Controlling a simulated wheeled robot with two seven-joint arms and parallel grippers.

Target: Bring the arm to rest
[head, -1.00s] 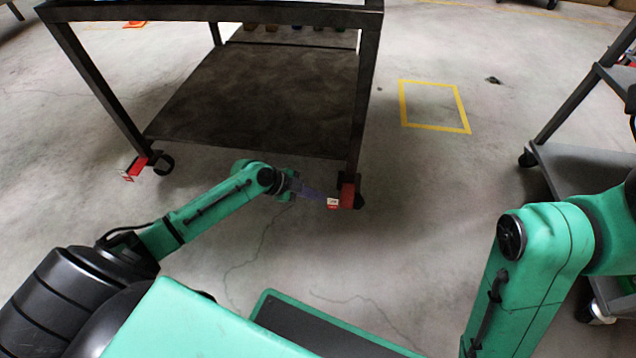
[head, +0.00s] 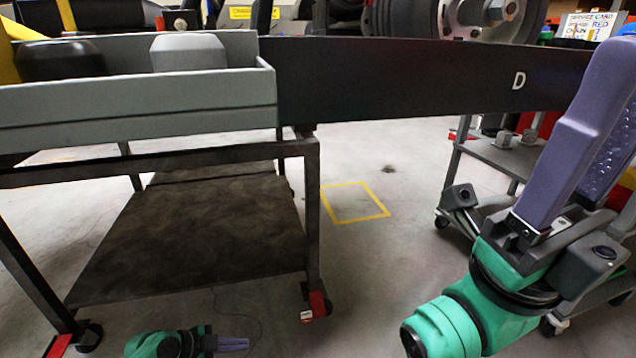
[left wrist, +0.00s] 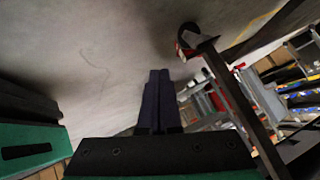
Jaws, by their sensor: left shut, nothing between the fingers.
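My left gripper (head: 232,344) shows small at the bottom of the head view, low over the floor in front of the dark cart (head: 180,235). Its purple fingers are together and empty. In the left wrist view the shut fingers (left wrist: 157,100) point over bare floor. My right gripper (head: 622,75) is large at the right of the head view, pointing up. Its two purple fingers stand apart, with a dimpled inner face showing and nothing seen between them. Its tips are close to the picture edge.
A long black panel marked D (head: 430,80) extends right. A red-marked caster (head: 316,303) is right of my left gripper. A yellow floor square (head: 352,218) is empty. A grey trolley (head: 505,155) stands right.

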